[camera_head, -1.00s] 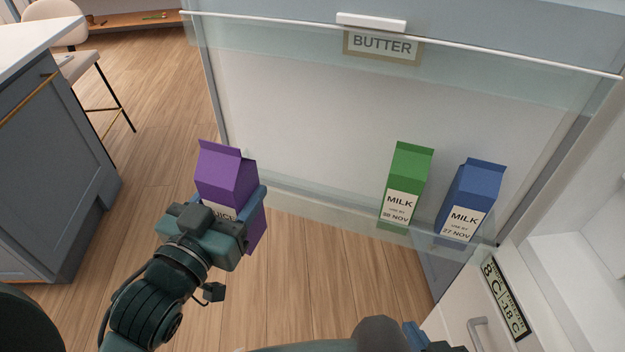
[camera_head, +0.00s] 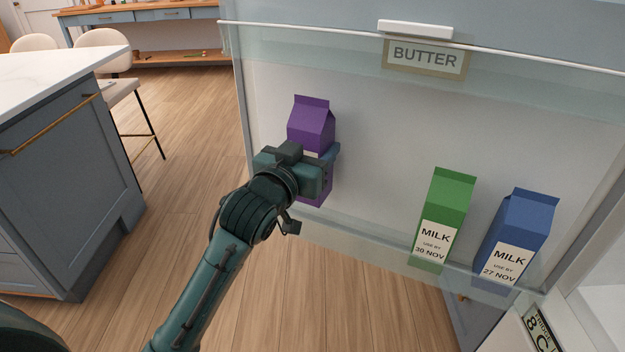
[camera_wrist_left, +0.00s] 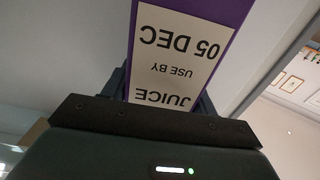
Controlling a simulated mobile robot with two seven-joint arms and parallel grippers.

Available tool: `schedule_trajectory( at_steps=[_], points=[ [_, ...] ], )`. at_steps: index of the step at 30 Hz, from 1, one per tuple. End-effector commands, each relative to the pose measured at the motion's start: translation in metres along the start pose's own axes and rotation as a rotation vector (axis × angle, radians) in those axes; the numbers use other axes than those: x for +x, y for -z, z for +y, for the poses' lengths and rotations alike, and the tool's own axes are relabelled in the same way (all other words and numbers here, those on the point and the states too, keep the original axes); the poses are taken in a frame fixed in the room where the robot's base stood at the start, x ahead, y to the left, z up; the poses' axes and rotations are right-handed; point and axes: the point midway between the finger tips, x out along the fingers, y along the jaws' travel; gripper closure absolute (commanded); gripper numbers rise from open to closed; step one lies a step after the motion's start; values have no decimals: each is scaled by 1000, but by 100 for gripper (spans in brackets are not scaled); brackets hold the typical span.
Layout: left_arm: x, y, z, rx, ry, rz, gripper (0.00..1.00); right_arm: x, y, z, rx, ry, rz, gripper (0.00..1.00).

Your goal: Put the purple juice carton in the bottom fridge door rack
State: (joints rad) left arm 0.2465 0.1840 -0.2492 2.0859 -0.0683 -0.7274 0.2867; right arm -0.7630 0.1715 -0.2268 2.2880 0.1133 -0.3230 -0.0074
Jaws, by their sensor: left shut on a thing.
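The purple juice carton (camera_head: 311,126) is upright in my left gripper (camera_head: 325,165), which is shut on it. In the head view it is in front of the white inner face of the fridge door, toward the left end of the bottom door rack (camera_head: 380,248). The gripper hides its middle, and I cannot tell whether its base touches the rack. In the left wrist view the carton (camera_wrist_left: 222,12) shows its label, reading JUICE, USE BY 05 DEC, upside down between the fingers. My right gripper is not in view.
A green milk carton (camera_head: 445,205) and a blue milk carton (camera_head: 519,235) stand in the right part of the rack. A clear upper shelf with a BUTTER label (camera_head: 425,58) runs above. A grey-blue cabinet (camera_head: 70,170) stands at left. The rack's left part is clear of other cartons.

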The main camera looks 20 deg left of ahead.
Motion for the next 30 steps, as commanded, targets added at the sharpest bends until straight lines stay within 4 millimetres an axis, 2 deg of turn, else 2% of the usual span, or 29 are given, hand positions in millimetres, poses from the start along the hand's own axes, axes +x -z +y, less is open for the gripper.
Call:
schedule_trajectory(
  at_steps=[3,8,17,30],
  points=[
    [0,-14,0,-1,-1,5,87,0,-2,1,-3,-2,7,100],
    [-1,-21,0,0,-1,7,87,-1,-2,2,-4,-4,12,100],
    [-1,-64,0,-1,-1,5,87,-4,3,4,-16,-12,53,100],
    [3,-70,0,0,-1,8,87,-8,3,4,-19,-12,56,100]
  ],
)
